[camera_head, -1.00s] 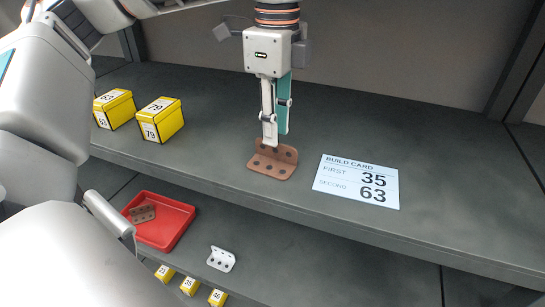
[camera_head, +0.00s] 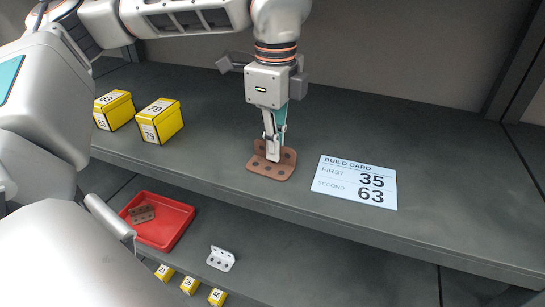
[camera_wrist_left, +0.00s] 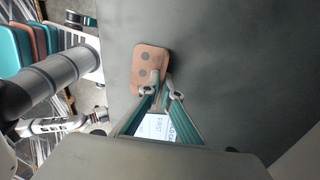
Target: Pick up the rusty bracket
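The rusty bracket (camera_head: 272,167) is a brown L-shaped plate with several dark holes. It sits on the upper grey shelf, left of the build card. It also shows in the wrist view (camera_wrist_left: 148,62). My left gripper (camera_head: 273,155) points down at it from above, its fingers drawn together at the upright flange. In the wrist view the fingertips (camera_wrist_left: 160,80) are close together at the bracket's near end and look shut on it. The fingers hide part of the flange. My right gripper is not in view.
The build card (camera_head: 355,182) reads 35 and 63. Two yellow boxes (camera_head: 160,121) (camera_head: 114,110) stand at the left. Below, a red tray (camera_head: 175,227) holds another brown bracket (camera_head: 141,214); a white bracket (camera_head: 221,259) and small yellow boxes (camera_head: 189,286) lie nearby. The shelf's right is clear.

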